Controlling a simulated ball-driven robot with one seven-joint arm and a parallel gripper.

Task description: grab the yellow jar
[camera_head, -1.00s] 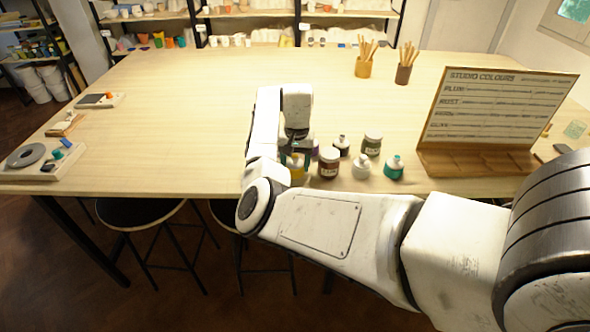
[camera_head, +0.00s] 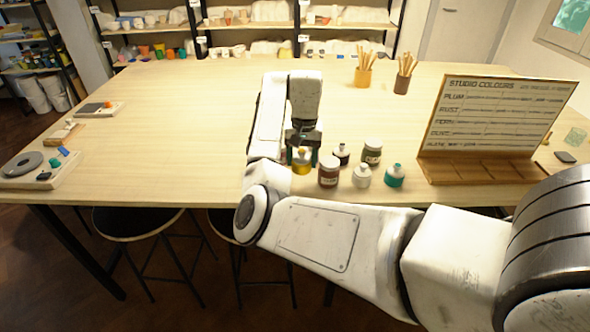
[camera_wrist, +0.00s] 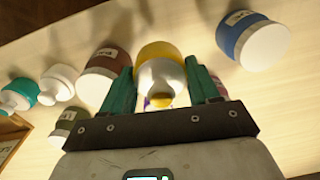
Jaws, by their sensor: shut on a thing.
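The yellow jar (camera_head: 302,168) is between the fingers of my gripper (camera_head: 303,158) at the left end of the jar group. In the wrist view the jar (camera_wrist: 158,49) shows a yellow body, a pale shoulder and a yellow knob. The green fingers of my gripper (camera_wrist: 160,82) stand on either side of it and are shut on it. In the head view the jar appears raised a little above the table; the fingers hide part of it.
Close to the right stand a rust-brown jar (camera_head: 329,171), a white jar (camera_head: 361,176), a teal jar (camera_head: 394,176) and an olive jar (camera_head: 372,152). A blue jar (camera_wrist: 246,40) is on the other side in the wrist view. A colour board (camera_head: 497,120) stands farther right. The table's left-middle is clear.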

